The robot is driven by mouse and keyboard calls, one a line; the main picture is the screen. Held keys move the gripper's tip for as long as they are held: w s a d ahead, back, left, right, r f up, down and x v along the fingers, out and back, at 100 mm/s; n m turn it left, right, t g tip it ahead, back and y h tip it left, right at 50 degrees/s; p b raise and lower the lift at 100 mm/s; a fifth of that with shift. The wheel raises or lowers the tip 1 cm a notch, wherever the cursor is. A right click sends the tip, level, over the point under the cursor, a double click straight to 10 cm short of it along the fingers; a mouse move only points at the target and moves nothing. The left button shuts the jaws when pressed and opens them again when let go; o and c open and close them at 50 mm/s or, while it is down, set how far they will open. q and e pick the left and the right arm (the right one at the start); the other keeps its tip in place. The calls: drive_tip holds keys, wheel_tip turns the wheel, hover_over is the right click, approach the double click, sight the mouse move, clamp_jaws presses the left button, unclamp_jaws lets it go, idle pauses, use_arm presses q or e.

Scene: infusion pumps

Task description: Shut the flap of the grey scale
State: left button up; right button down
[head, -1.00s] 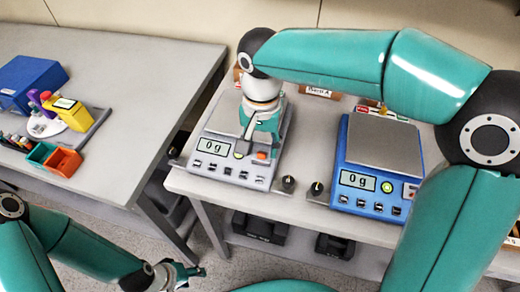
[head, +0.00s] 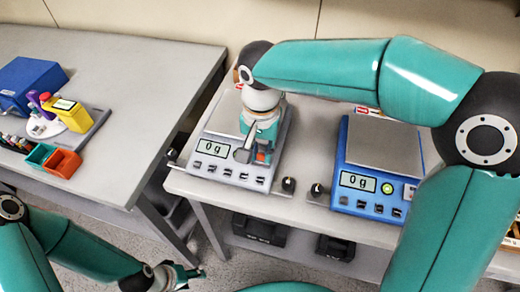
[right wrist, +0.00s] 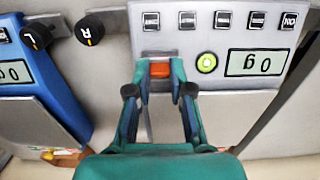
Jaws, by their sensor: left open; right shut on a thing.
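The grey scale (head: 224,172) stands on the right table in the head view, its display reading 0 g. In the right wrist view its front panel (right wrist: 225,42) shows upside down. An orange-red piece (right wrist: 160,70), which I take to be the flap, is on the panel's face beside the green button. My right gripper (right wrist: 160,78) is shut on this piece, with a fingertip at each side. In the head view the right gripper (head: 258,150) covers most of it; how far the flap stands open cannot be told. My left gripper (head: 190,274) is open and empty, low at the left.
A blue scale (head: 378,165) stands to the right on the same table. Black knobs (head: 288,185) sit along the front edge. The left table (head: 110,75) holds a blue box, a yellow container and small bins. A floor gap separates the tables.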

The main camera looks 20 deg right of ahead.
drive_tip(key=t+h+b, duration=0.1)
drive_tip(key=b, duration=0.2)
drive_tip(key=f+t+b, duration=0.1)
drive_tip(key=b, duration=0.2)
drive_tip(key=s+f+t+h+b, duration=0.1)
drive_tip(key=b, duration=0.2)
drive_tip(key=shift+a+t+h, duration=0.3)
drive_tip(key=shift+a+t, duration=0.1)
drive_tip(key=shift+r+t+b, duration=0.15)
drive_tip(key=shift+t+b, duration=0.15)
drive_tip(key=shift+b, duration=0.25)
drive_tip(key=shift+r, duration=0.1)
drive_tip(key=c, duration=1)
unclamp_jaws()
drive_tip(key=shift+c, duration=0.2)
drive_tip(key=shift+r, duration=0.1)
drive_tip(key=v, duration=1.1)
drive_tip(key=shift+s+a+r, duration=0.15)
drive_tip(key=shift+a+r, duration=0.1)
drive_tip(key=shift+a, duration=0.05)
